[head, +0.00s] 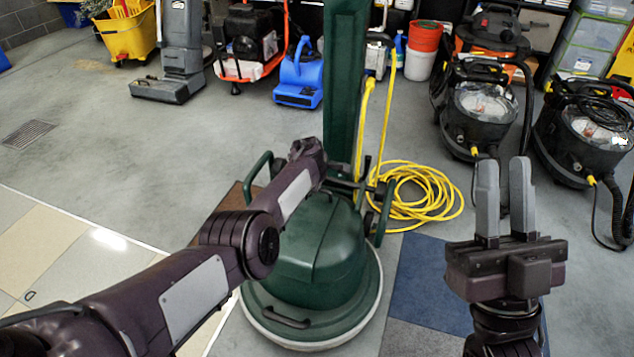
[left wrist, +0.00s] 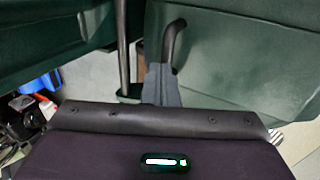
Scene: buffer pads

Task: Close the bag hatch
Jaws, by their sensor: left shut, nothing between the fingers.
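A dark green floor machine stands in front of me, with a rounded housing (head: 318,250) on a round base and a tall green upright body (head: 345,90) above. I cannot make out which part is the bag hatch. My left arm reaches across the housing, and its fingers are hidden in the head view. In the left wrist view, my left gripper (left wrist: 160,84) is shut and empty. A dark curved handle (left wrist: 174,45) and green panels show just beyond its fingertips; contact is unclear. My right gripper (head: 504,198) is open and empty, raised at the right, apart from the machine.
A coiled yellow cord (head: 420,195) lies on the floor right of the machine. Two black vacuums (head: 480,115) (head: 585,140) stand farther right. A blue blower (head: 300,78) and a yellow bucket (head: 128,32) stand at the back. The grey floor at left is clear.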

